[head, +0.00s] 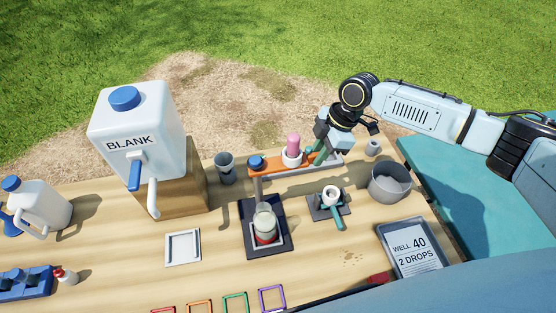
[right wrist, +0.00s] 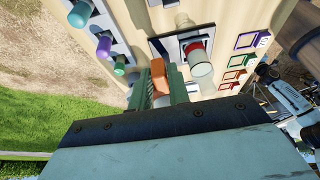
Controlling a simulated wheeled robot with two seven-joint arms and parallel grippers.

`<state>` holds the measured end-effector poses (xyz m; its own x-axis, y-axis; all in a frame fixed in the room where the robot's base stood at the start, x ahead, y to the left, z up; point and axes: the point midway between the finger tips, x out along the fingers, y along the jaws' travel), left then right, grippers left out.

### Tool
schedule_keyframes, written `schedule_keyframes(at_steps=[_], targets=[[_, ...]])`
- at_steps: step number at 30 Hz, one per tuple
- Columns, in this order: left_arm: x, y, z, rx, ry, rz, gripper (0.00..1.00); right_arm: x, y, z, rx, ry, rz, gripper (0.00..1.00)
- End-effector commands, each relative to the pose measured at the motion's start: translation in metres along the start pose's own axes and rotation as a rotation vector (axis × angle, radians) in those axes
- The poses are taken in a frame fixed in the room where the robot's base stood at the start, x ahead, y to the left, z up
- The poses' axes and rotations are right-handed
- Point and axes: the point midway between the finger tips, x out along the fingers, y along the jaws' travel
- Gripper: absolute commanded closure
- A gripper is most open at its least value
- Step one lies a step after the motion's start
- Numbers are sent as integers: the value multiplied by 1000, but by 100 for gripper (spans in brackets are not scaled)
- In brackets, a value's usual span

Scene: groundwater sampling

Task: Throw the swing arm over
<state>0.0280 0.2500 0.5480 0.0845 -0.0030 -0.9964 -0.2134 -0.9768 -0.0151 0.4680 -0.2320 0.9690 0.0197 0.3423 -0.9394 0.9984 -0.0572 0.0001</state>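The swing arm (head: 273,167) is an orange bar lying over a grey rail at the far side of the table in the head view. My right gripper (head: 317,155) is at the bar's right end. In the right wrist view its green fingers (right wrist: 159,88) lie close on both sides of an orange piece (right wrist: 158,72), apparently shut on it. The exact contact is partly hidden. My left gripper is not in view.
A jar (head: 265,225) stands on a dark pad in front of the bar. A small valve stand (head: 330,200), a grey pot (head: 389,182) and a tablet (head: 413,250) are to the right. The BLANK jug (head: 135,135) and grey cup (head: 225,170) stand to the left.

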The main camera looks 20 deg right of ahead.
Motion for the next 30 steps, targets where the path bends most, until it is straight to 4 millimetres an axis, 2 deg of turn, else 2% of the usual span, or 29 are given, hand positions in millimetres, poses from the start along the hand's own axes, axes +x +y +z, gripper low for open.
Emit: schedule_keyframes(at_steps=[1, 4, 8, 30], targets=[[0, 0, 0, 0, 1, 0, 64, 0, 0, 0, 0, 0, 0, 89], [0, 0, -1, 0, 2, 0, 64, 0, 0, 0, 0, 0, 0, 100], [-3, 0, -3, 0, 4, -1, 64, -1, -2, 0, 6, -1, 1, 100], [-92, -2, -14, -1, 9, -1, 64, 1, -54, -17, 314, 5, 110, 100]])
